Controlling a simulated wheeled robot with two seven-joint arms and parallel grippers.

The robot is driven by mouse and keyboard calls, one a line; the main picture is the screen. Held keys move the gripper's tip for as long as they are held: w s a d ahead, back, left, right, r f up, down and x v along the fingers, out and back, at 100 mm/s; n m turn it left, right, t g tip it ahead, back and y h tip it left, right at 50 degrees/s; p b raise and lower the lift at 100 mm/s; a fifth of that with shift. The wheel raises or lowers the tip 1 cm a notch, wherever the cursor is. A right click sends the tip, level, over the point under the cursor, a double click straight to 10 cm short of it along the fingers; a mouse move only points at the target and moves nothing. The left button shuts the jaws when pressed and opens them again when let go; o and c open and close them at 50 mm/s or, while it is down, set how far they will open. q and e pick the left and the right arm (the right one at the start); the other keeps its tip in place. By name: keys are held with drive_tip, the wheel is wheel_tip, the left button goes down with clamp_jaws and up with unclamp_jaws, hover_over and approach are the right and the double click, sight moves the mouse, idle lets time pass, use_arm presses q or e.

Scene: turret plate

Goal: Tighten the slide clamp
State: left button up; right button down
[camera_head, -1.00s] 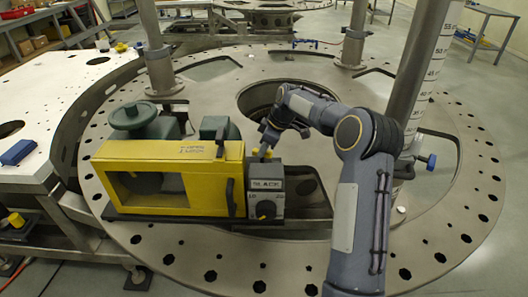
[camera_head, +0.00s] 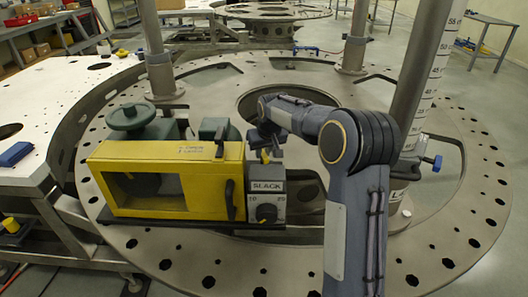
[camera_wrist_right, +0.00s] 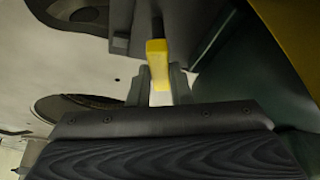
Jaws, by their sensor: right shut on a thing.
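The yellow machine (camera_head: 165,188) stands on the round turret plate (camera_head: 150,245). At its right end is a grey box marked SLACK (camera_head: 267,205) with a black dial. My right gripper (camera_head: 265,140) reaches down behind the top of that box; its fingers are small and partly hidden in the head view. In the right wrist view my gripper fingers (camera_wrist_right: 161,88) are closed on a yellow lever (camera_wrist_right: 157,52), which looks like the slide clamp's handle. The lever's far end meets a dark metal block (camera_wrist_right: 122,22). My left gripper is not in view.
Steel columns (camera_head: 420,85) rise from the plate at right and behind. The plate has a large central opening (camera_head: 245,103) and many rim holes. A green handwheel (camera_head: 130,116) sits on the machine. A blue box (camera_head: 15,153) lies on the white table (camera_head: 50,100) at left.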

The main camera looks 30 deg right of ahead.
drive_tip(key=shift+w+a+m+g+h, duration=0.15)
drive_tip(key=shift+m+h, duration=0.25)
drive_tip(key=shift+m, duration=0.65)
drive_tip(key=shift+s+m+g+h, duration=0.15)
drive_tip(key=shift+m+h, duration=0.25)
drive_tip(key=shift+m, duration=0.65)
drive_tip(key=c, duration=1.3)
unclamp_jaws()
drive_tip(key=shift+r, duration=0.1)
drive_tip(key=v, duration=0.7)
drive_tip(key=shift+r+b, duration=0.3)
drive_tip(key=shift+r, duration=0.05)
